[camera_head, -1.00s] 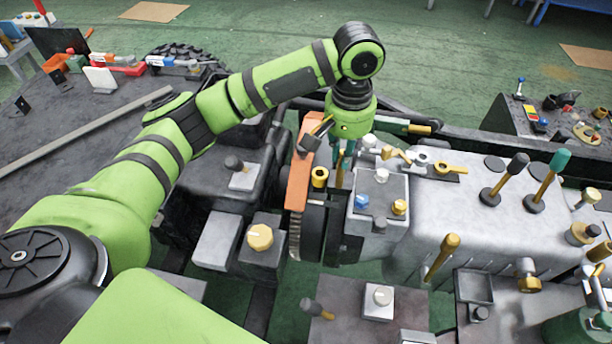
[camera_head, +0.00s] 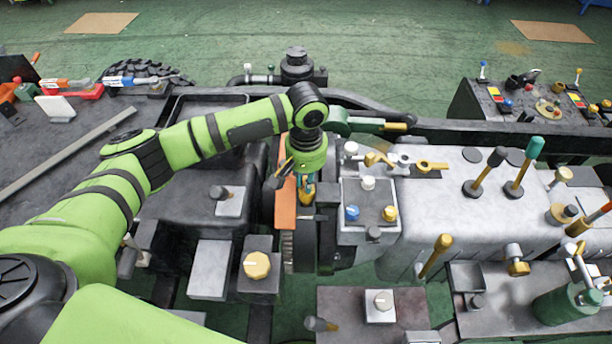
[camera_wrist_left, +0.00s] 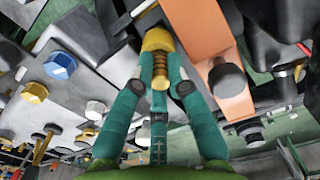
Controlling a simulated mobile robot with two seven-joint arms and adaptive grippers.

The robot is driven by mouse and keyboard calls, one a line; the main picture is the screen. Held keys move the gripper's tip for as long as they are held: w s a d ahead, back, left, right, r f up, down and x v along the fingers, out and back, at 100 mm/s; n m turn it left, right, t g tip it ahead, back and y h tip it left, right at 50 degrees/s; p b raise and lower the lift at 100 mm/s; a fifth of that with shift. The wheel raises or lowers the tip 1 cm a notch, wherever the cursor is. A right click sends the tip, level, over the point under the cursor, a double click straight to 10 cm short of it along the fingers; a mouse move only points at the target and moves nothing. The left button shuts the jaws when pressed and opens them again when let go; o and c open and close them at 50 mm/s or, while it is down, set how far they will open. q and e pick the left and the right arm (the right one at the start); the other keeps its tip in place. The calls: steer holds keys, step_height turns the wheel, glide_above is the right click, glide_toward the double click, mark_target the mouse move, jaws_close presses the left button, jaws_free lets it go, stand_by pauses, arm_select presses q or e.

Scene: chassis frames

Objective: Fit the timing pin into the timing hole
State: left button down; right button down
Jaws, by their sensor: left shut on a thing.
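My left gripper (camera_head: 305,180) points down over the gap beside the orange bar (camera_head: 286,204). In the left wrist view its teal fingers (camera_wrist_left: 159,88) are shut on a brass, ribbed timing pin (camera_wrist_left: 160,72). A yellow collar (camera_wrist_left: 157,40) shows at the pin's far end, in line with it. I cannot tell whether it is the rim of the timing hole or part of the pin, so how deep the pin sits is hidden. The orange bar also lies close right of the fingers in the left wrist view (camera_wrist_left: 196,45). My right gripper is not in view.
A grey block with blue and yellow knobs (camera_head: 365,222) stands close right of the gripper. A box with a yellow knob (camera_head: 257,266) is in front to the left. Levers (camera_head: 487,170) rise from the grey housing (camera_head: 450,215) on the right.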

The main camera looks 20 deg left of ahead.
arm_select(q)
steer(key=shift+d+f, duration=0.1)
steer(key=shift+d, duration=0.05)
steer(key=c, duration=1.2)
jaws_free()
steer(key=shift+f, duration=0.15)
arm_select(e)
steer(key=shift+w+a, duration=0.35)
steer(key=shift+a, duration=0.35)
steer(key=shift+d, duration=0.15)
